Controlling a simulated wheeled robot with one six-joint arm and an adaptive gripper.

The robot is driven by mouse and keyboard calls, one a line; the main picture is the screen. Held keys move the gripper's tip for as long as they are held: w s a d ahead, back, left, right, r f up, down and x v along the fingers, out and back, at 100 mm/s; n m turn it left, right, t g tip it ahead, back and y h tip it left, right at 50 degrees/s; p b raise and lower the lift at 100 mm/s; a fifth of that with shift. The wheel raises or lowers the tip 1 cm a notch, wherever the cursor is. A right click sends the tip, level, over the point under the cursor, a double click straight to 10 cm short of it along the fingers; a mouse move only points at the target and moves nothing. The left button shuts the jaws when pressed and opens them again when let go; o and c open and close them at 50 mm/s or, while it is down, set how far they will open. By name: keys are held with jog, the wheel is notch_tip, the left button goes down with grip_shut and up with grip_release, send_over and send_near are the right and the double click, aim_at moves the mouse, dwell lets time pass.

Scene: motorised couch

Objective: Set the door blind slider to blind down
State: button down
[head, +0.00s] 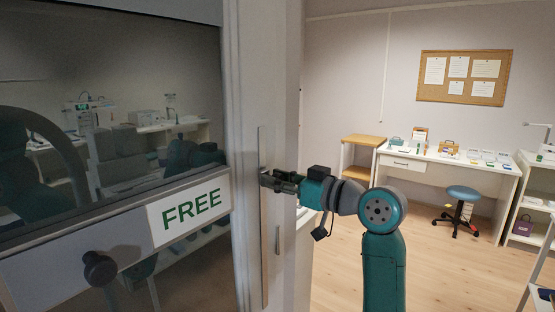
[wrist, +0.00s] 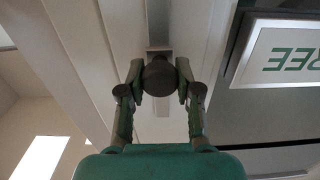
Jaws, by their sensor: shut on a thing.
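The blind slider's round dark knob (wrist: 159,77) shows in the wrist view, on a pale vertical strip. My gripper (wrist: 159,84) is shut on this knob, one finger on each side. In the head view my gripper (head: 268,181) meets the narrow vertical strip (head: 264,245) on the door frame, roughly midway along its visible length. There the knob is hidden by the fingers. The door window (head: 110,90) at left is dark and shows the room in it. No blind can be told apart in it, and no slider markings are readable.
A FREE sign (head: 190,210) sits below the window, with a dark round knob (head: 100,268) lower left on the door. To the right are a desk (head: 400,162) with small items, a stool (head: 462,194) and a wooden shelf unit (head: 361,140). The floor (head: 450,270) between is open.

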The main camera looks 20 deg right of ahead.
send_near(265, 294)
jog(key=x, duration=0.5)
jog(key=shift+w+a, duration=0.1)
jog(key=shift+a, duration=0.1)
jog(key=shift+f, duration=0.1)
jog(key=c, duration=0.8)
grip_release()
jog(key=v, duration=1.1)
jog(key=shift+s+d, duration=0.25)
jog(key=shift+s, duration=0.1)
